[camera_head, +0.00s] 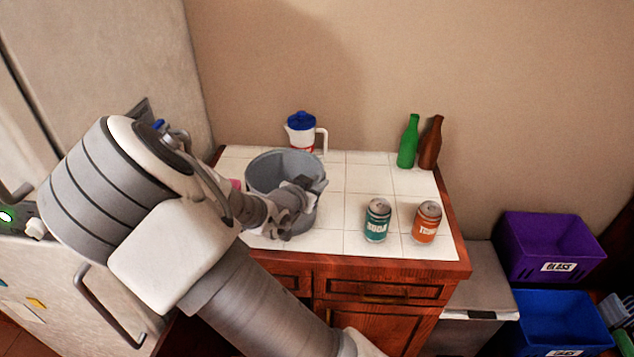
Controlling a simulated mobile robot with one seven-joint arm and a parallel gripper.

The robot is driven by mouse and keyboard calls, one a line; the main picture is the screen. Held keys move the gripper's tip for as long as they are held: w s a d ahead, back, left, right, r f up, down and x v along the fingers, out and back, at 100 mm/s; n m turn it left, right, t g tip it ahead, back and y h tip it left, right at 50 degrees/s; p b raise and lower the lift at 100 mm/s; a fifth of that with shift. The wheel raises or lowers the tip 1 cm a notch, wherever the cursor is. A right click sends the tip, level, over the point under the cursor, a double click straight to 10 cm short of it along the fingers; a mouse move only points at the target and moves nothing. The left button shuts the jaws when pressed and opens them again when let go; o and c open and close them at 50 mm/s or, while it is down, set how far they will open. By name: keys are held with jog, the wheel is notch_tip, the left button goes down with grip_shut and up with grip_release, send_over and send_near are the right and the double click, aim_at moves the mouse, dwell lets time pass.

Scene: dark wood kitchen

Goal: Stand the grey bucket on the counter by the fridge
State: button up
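The grey bucket (270,170) is upright at the left part of the white tiled counter (345,215), beside the fridge (160,70). I cannot tell whether its base touches the tiles, since my arm hides its lower left side. My gripper (304,190) is at the bucket's near right rim and overlaps it in the picture. The fingertips are small and dark here, so I cannot tell whether they are shut on the rim.
A white jug with a blue lid (301,130) stands behind the bucket. A teal can (377,220) and an orange can (426,222) stand at the front right. Green (408,145) and brown (431,147) bottles stand at the back right. Purple (550,240) and blue bins (560,320) are right of the counter.

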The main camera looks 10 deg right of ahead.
jog(key=shift+o, duration=1.3)
jog(key=shift+r, duration=0.15)
